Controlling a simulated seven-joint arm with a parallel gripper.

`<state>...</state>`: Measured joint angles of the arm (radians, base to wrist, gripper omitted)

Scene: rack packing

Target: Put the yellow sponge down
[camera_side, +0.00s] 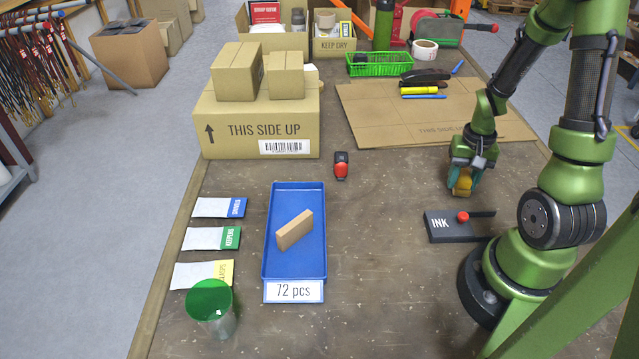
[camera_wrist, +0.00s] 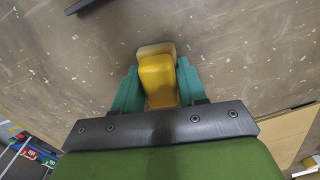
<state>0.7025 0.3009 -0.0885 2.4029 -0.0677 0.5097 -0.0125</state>
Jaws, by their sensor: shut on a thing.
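The yellow sponge (camera_wrist: 158,80) is held between the two teal fingers of my gripper (camera_wrist: 157,88) in the wrist view. In the side view my gripper (camera_side: 463,184) is low over the bare table, left of my arm's base, and the sponge (camera_side: 463,183) shows as a small yellow patch partly hidden by the fingers. The gripper is shut on the sponge. I cannot tell whether the sponge touches the table.
A black INK pad (camera_side: 440,227) with a red knob lies just in front of the gripper. A blue tray (camera_side: 269,235) holds a brown block (camera_side: 295,230). A flat cardboard sheet (camera_side: 380,120) lies behind. The table's middle is mostly clear, with a small red-and-black object (camera_side: 341,166).

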